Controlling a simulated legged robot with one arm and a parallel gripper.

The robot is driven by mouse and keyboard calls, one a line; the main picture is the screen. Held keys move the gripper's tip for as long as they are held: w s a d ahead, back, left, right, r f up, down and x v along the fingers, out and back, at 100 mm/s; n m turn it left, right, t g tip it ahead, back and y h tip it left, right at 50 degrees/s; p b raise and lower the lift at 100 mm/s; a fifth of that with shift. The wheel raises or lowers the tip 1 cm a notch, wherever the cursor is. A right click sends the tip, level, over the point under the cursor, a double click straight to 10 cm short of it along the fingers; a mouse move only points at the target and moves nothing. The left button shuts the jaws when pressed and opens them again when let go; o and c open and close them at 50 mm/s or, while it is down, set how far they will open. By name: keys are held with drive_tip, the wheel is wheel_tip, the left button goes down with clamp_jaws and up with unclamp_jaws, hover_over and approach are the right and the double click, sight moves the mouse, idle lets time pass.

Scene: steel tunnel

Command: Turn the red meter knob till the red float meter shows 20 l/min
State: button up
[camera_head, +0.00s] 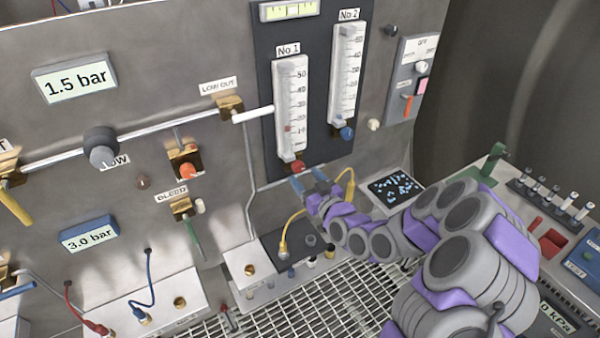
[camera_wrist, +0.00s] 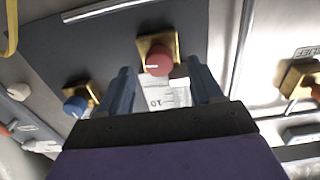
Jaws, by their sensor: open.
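The red meter knob (camera_head: 298,166) sits at the foot of the float meter labelled No 1 (camera_head: 291,105). In the wrist view the red knob (camera_wrist: 158,60), with a white mark on its face, sits on a brass block. Its small float (camera_head: 288,128) shows reddish, a little above the 10 mark. My gripper (camera_head: 309,180) is just below and in front of the knob. In the wrist view my gripper (camera_wrist: 161,78) is open, with one blue finger on each side of the knob; I cannot tell whether they touch it.
The No 2 meter (camera_head: 346,70) with its blue knob (camera_head: 347,133) stands close to the right. Below are a yellow cable (camera_head: 284,235), a dark box and a floor grating (camera_head: 330,300).

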sight(300, 170)
drive_tip(key=x, duration=0.3)
drive_tip(key=shift+w+d, duration=0.15)
drive_tip(key=shift+w, duration=0.05)
drive_tip(key=shift+w+a, duration=0.2)
drive_tip(key=shift+a, duration=0.2)
drive_tip(key=shift+d, duration=0.15)
drive_tip(key=c, duration=1)
drive_tip(key=shift+c, duration=0.3)
